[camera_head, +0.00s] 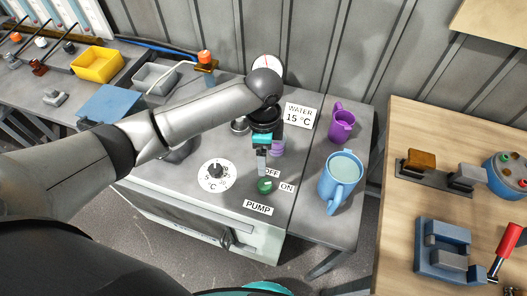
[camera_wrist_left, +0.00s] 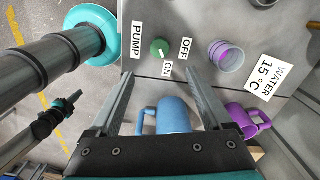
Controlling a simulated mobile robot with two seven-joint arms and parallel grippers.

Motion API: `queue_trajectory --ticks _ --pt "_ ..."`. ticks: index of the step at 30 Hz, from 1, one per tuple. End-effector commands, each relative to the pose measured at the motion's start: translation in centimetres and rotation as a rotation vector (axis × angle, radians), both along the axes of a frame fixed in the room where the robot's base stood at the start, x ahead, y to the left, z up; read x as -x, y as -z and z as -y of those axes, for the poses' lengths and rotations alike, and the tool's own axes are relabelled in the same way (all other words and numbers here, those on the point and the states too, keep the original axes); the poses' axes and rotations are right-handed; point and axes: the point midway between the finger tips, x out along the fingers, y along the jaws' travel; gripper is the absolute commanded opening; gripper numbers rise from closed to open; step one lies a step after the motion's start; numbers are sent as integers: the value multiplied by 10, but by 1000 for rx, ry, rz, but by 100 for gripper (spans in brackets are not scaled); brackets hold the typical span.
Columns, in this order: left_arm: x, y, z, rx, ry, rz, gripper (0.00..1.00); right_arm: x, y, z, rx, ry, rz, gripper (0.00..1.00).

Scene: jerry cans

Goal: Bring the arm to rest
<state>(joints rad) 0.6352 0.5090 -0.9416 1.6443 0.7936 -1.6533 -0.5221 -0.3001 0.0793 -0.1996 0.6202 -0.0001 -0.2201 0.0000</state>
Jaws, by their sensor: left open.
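My left arm (camera_head: 205,125) reaches in from the left across the grey water station. Its gripper (camera_head: 262,172) points down above the panel, close to the green pump knob (camera_head: 265,185). In the left wrist view the two fingers of my left gripper (camera_wrist_left: 160,85) are apart, with nothing held between them. The green knob (camera_wrist_left: 160,48) lies beyond the fingertips, beside the ON and OFF labels. I cannot tell which label it points to.
A blue jug (camera_head: 341,180) with liquid and a purple mug (camera_head: 341,124) stand right of the panel. A purple round item (camera_head: 278,148) is partly hidden behind my gripper. A temperature dial (camera_head: 216,174) is left of the knob. A wooden table (camera_head: 400,235) with tools is at right.

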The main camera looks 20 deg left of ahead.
Motion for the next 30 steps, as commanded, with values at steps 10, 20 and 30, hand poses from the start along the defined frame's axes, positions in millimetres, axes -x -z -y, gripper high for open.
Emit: queue_trajectory --ticks 10,20,30 --pt "0 0 0 0 0 0 83 0 0 0 0 0 0 0" --pt "36 12 41 114 -76 30 83 0 0 0 0 0 0 0" --pt "88 7 64 293 -435 110 83 0 0 0 0 -1 0 0"
